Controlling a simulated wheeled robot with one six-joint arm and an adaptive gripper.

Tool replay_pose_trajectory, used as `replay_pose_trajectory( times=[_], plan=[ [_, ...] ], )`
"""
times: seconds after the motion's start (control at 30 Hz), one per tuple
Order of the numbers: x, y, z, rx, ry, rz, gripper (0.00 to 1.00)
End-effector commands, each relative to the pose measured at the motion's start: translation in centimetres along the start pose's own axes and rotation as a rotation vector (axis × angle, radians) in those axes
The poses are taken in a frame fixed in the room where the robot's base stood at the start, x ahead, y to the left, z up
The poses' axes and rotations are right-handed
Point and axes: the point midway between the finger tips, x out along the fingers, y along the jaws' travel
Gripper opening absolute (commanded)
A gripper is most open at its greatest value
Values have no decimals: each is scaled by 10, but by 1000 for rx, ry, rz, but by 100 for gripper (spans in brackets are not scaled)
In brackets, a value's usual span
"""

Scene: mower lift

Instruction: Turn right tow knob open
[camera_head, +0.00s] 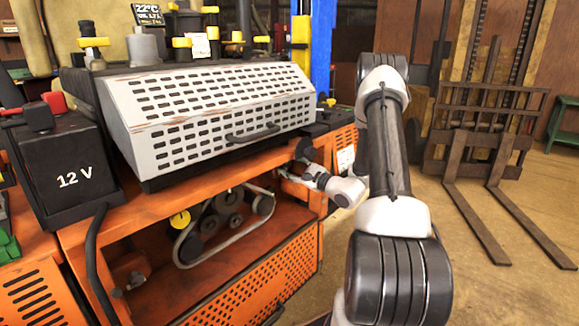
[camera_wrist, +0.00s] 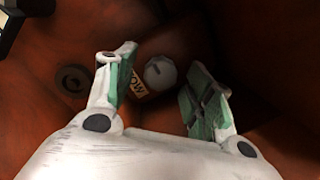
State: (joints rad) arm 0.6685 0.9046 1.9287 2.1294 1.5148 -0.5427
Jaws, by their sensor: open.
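The tow knob (camera_wrist: 160,73) is a round, pale grey knob with a dark slot across its face, on the orange-brown machine surface in the wrist view. A small yellowish label with "TOW" lettering (camera_wrist: 137,90) lies beside it, partly hidden by my left finger. My gripper (camera_wrist: 162,62) is open, with one green-padded finger on each side of the knob as seen. I cannot tell whether the fingers reach around it; no contact shows. In the head view my arm reaches to the orange machine's right end, and the knob cannot be made out there.
A dark round fitting (camera_wrist: 73,80) sits left of the knob in the wrist view. In the head view the orange machine carries a perforated white cover (camera_head: 215,105) and a 12 V battery (camera_head: 68,165). A forklift with forks (camera_head: 480,215) stands at right; floor lies between.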

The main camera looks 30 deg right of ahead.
Motion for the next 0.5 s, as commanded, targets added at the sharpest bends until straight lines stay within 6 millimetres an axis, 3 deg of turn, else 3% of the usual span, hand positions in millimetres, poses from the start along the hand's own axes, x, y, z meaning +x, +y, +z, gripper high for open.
replay_pose_trajectory(
  times=[0.3,0.5],
  plan=[
    [-68,-1,-1,3,4,-3,53],
    [-100,0,-1,2,3,-2,53]
  ],
)
